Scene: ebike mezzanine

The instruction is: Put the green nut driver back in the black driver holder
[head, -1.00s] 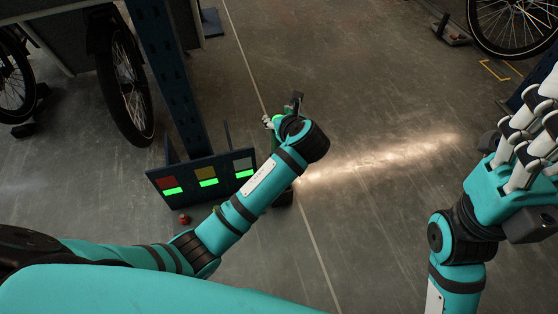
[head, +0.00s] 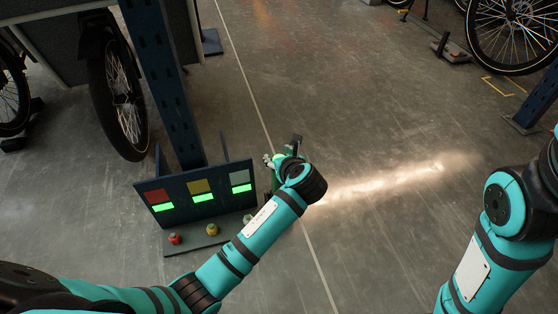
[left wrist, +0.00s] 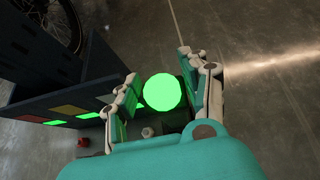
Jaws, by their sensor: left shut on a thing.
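My left gripper (head: 279,162) is in the middle of the head view, to the right of a dark panel and partly hidden behind my own wrist. In the left wrist view, its two white-and-teal fingers (left wrist: 160,92) stand either side of a bright green round end, which I take for the green nut driver (left wrist: 165,92). The fingers are shut on it. The driver's lower part is hidden. I cannot clearly make out the black driver holder; a dark shape shows just behind the green end. My right gripper is outside both current views.
A dark panel (head: 167,212) with red, yellow and grey squares and green lit strips stands left of the gripper. Red (head: 175,238) and yellow (head: 212,229) nut-like pieces lie on its base. A blue post (head: 165,85) and bike wheel (head: 119,100) rise behind. Floor to the right is clear.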

